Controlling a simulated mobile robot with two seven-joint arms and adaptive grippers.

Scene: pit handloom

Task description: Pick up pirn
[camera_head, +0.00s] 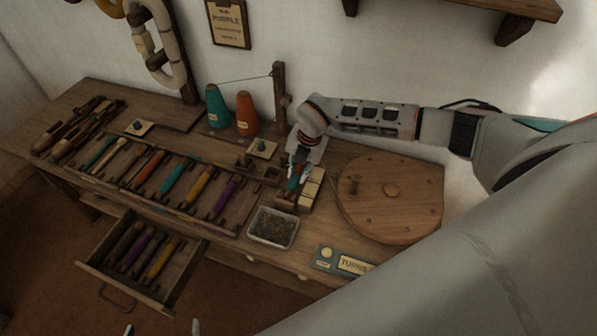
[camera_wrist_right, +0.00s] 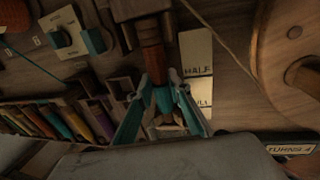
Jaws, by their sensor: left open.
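A pirn wound in teal (camera_wrist_right: 163,99) with a brown end shows in the right wrist view between the fingers of my right gripper (camera_wrist_right: 160,88). In the head view my right gripper (camera_head: 299,174) is low at the winding stand, beside pale blocks, with the teal pirn (camera_head: 293,184) between its fingers. I cannot tell whether the fingers press on it. My left gripper (camera_head: 162,331) is open and empty at the bottom edge of the head view, in front of the drawer; only its fingertips show.
A rack of coloured pirns (camera_head: 172,181) lies left of my right gripper. An open drawer (camera_head: 144,284) holds more pirns. A metal tray (camera_head: 272,229), a wooden disc (camera_head: 392,198), a turns plate (camera_head: 343,262) and teal (camera_head: 217,107) and orange cones (camera_head: 246,115) stand close by.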

